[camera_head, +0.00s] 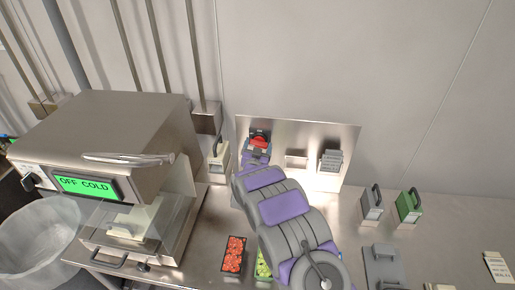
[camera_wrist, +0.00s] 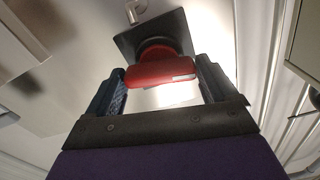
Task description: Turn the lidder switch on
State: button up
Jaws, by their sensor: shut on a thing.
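The lidder switch is a red rotary handle on a dark square base, seen close in the wrist view (camera_wrist: 160,73) and on the steel back panel in the head view (camera_head: 259,141). In the wrist view the red handle lies nearly level, tilted slightly up to the right. My gripper (camera_wrist: 160,80) has one dark finger at each end of the handle and is shut on it. In the head view my gripper (camera_head: 256,158) reaches up to the switch from below, and my arm hides part of the counter.
A steel machine (camera_head: 100,125) at left has a green display reading "OFF COLD" (camera_head: 84,186). Strawberries (camera_head: 233,254) lie in a tray on the counter. A grey-handled container (camera_head: 371,204) and a green one (camera_head: 409,206) stand at right. A round bin (camera_head: 38,240) is lower left.

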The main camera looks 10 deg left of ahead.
jog(key=m+b, duration=0.6)
jog(key=m, duration=0.1)
jog(key=m+b, duration=0.3)
jog(key=m, duration=0.1)
jog(key=shift+d+f, duration=0.15)
jog(key=shift+f, duration=0.25)
dwell(0.3)
jog(key=o, duration=0.8)
jog(key=shift+r, duration=0.1)
jog(key=shift+o, duration=0.2)
jog(key=shift+s+r, duration=0.15)
jog(key=shift+s, duration=0.35)
jog(key=s+p, duration=0.2)
jog(key=s, duration=1.4)
jog(key=shift+s+a+f+p, duration=0.2)
jog(key=shift+a+p, duration=0.1)
jog(key=shift+p, duration=0.1)
